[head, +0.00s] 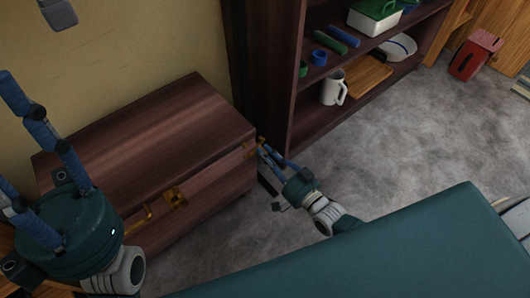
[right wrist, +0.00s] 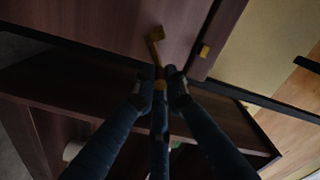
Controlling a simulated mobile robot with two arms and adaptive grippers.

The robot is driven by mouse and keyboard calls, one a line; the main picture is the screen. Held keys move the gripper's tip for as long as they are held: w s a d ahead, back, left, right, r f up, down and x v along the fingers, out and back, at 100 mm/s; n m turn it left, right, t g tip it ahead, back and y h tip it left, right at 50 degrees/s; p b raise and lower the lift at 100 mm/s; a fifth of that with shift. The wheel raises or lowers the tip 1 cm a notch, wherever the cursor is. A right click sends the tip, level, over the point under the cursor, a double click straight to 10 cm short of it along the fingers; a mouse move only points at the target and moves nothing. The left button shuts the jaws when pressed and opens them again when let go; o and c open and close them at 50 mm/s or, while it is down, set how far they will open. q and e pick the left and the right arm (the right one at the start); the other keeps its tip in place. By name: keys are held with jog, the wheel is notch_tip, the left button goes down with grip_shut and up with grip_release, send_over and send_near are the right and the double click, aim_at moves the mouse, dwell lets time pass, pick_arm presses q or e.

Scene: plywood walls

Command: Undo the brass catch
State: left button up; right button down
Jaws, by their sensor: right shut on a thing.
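A dark wooden chest (head: 140,135) stands against the wall with its lid down. A brass catch (head: 250,148) sits at the right end of its front, partly hidden by my gripper. My right gripper (head: 266,153) is shut on it, fingers pointing at the chest. In the right wrist view the bent brass catch (right wrist: 155,38) runs from the wood down between the fingertips (right wrist: 160,84). My left gripper (head: 38,135) is open and empty, fingers spread, at the left.
A dark shelf unit (head: 277,85) stands right of the chest, holding a white mug (head: 333,88), a green-lidded box (head: 374,16) and small coloured items. A red box (head: 474,54) stands on the floor at the back right. The grey carpet (head: 415,130) between is clear.

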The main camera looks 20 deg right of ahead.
jog(key=shift+d+f+m+b, duration=0.15)
jog(key=shift+f+m, duration=0.25)
jog(key=shift+m, duration=0.4)
jog(key=shift+a+f+m+b, duration=0.15)
jog(key=shift+f+m, duration=0.2)
jog(key=shift+m, duration=0.45)
jog(key=shift+d, duration=0.1)
jog(key=c, duration=1.8)
grip_release()
jog(key=shift+o, duration=0.2)
jog(key=v, duration=1.2)
jog(key=shift+r, duration=0.1)
